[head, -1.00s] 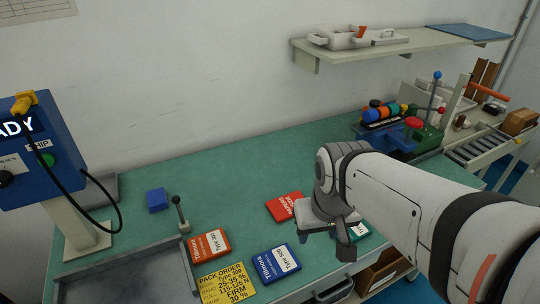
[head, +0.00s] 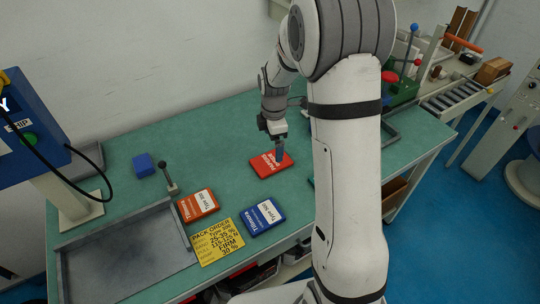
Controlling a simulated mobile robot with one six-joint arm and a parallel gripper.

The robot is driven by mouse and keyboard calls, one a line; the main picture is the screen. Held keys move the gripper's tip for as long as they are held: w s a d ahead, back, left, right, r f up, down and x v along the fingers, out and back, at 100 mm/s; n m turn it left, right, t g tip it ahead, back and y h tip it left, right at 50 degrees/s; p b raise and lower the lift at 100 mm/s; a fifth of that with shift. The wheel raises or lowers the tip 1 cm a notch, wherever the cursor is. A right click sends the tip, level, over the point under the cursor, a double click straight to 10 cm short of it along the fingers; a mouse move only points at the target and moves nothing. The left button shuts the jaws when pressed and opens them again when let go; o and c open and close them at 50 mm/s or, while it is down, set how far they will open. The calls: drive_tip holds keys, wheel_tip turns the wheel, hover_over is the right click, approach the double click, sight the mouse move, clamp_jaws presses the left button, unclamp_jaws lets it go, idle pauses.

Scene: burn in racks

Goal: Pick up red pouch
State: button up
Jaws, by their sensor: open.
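The red pouch (head: 267,164) lies flat on the green table, a little right of its middle, with a white label on its face. My gripper (head: 279,151) points down over the pouch's right edge. It is open and empty, and one finger hides a small part of the pouch. I cannot tell whether the fingertips touch the pouch or the table.
An orange pouch (head: 195,207), a blue pouch (head: 262,217) and a yellow order card (head: 217,243) lie nearer the front edge. A grey tray (head: 122,262), small lever (head: 167,178) and blue block (head: 143,165) are at left. Green table (head: 222,134) behind the red pouch is clear.

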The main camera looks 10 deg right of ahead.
sight(270, 161)
drive_tip(key=w+f+n, duration=0.1)
drive_tip(key=f, duration=0.1)
drive_tip(key=w+f+n, duration=0.1)
drive_tip(key=shift+w+f+n, duration=0.3)
drive_tip(key=shift+f+n, duration=0.05)
drive_tip(key=shift+n, duration=0.05)
drive_tip(key=shift+w+f, duration=0.1)
drive_tip(key=shift+f, duration=0.25)
drive_tip(key=f, duration=0.2)
drive_tip(key=f+p, duration=0.1)
drive_tip(key=f, duration=0.2)
drive_tip(key=f+p, duration=0.1)
drive_tip(key=f, duration=0.1)
drive_tip(key=shift+w+a+f, duration=0.1)
drive_tip(key=shift+w+f, duration=0.15)
drive_tip(key=shift+w, duration=0.05)
drive_tip(key=c, duration=0.9)
